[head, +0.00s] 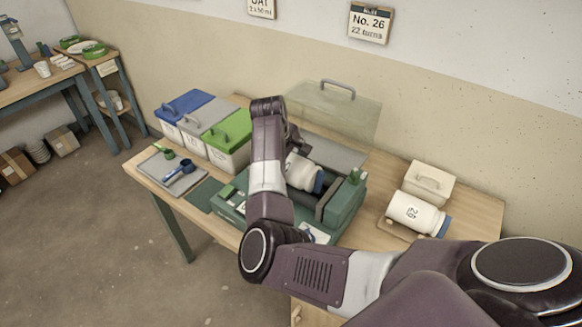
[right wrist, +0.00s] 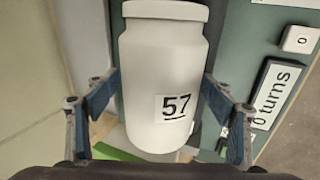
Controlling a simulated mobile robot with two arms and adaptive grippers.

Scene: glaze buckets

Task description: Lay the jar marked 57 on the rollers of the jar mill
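The jar marked 57 (right wrist: 165,80) is white and fills the middle of the right wrist view, its number facing the camera. My right gripper (right wrist: 163,85) has one blue-padded finger on each side, the tips meeting the jar's edges; it looks shut on the jar. My left gripper is not in view.
The mill's clear cover (head: 345,112) stands raised behind it. Blue-, grey- and green-lidded buckets (head: 228,158) and a scoop tray (head: 160,172) are at the left.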

